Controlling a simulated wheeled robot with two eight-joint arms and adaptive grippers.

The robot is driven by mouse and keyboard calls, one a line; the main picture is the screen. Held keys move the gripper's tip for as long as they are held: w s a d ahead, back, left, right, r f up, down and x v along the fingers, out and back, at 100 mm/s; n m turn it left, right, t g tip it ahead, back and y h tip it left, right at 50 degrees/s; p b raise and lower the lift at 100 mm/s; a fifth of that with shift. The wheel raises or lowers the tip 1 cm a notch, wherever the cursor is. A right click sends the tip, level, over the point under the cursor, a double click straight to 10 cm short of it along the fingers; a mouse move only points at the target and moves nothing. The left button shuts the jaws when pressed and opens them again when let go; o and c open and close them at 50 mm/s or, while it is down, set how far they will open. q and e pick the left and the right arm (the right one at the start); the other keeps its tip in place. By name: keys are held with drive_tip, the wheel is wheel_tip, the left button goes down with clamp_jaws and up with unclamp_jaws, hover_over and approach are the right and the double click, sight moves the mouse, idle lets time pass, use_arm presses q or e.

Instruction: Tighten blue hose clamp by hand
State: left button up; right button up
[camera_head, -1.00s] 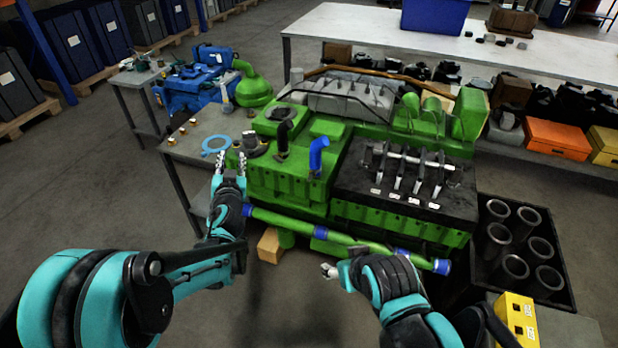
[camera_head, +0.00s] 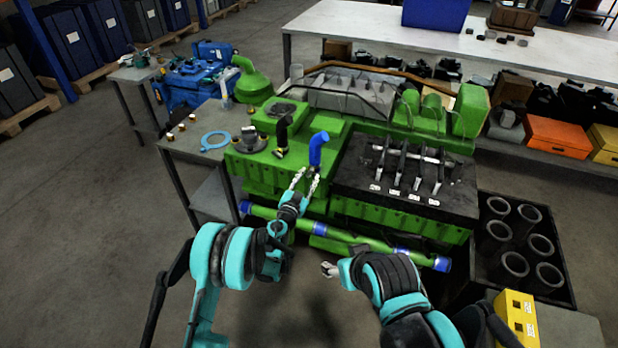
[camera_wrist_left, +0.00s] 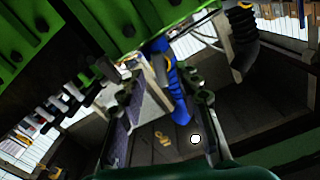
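The blue hose (camera_head: 318,146) stands upright with a bent top on the green engine (camera_head: 262,172). In the left wrist view the blue hose (camera_wrist_left: 178,92) shows between my fingers, with a small yellowish band near one end that may be its clamp. The clamp itself is too small to make out in the head view. My left gripper (camera_head: 307,176) is open and empty, just in front of and below the hose's base. Its two fingers also show spread in the left wrist view (camera_wrist_left: 163,100). My right gripper (camera_head: 330,269) is low in front of the engine; its fingers are too small to judge.
A black hose (camera_head: 283,133) stands left of the blue one. A black cylinder head with several levers (camera_head: 405,185) is on the right. A green pipe with blue bands (camera_head: 350,240) runs along the front. A blue ring (camera_head: 215,140) lies on the left bench.

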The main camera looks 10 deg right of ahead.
use_arm(q)
drive_tip(key=shift+x, duration=0.95)
clamp_jaws()
drive_tip(key=shift+s+m, duration=0.1)
drive_tip(key=shift+m, duration=3.2)
drive_tip(key=shift+f, duration=0.1)
